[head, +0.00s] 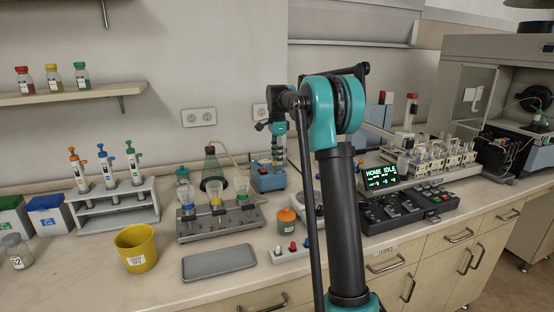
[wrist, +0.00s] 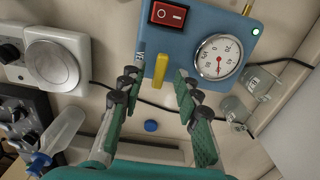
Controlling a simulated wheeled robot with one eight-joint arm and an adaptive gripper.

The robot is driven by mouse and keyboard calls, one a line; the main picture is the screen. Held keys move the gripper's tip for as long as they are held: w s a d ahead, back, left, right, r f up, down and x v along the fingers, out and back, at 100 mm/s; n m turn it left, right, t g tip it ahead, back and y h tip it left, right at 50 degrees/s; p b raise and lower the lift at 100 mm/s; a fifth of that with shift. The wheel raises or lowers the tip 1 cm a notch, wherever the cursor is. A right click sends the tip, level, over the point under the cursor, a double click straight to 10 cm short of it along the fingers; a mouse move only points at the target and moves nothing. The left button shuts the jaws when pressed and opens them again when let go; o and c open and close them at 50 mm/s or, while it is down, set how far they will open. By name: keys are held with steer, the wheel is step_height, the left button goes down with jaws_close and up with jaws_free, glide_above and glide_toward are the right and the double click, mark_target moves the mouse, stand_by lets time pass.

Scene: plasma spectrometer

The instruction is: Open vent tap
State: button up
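A yellow lever (wrist: 158,71), which looks like the vent tap handle, sticks out from the blue pump box (wrist: 197,12). The box has a red rocker switch (wrist: 167,14) and a round dial gauge (wrist: 217,58). My gripper (wrist: 161,76) is open, with one finger on each side of the lever. Gaps show on both sides, so I see no grip on it. In the head view the blue box (head: 268,180) stands on the bench, with my gripper (head: 278,162) pointing down just over it. The lever cannot be made out there.
An orange-capped jar (head: 287,221) is in front. In the wrist view, glass vessels (wrist: 234,108) lie right of the fingers, and a white device with a knob (wrist: 45,60) is left.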

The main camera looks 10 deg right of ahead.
steer(key=shift+f, duration=0.4)
jaws_close()
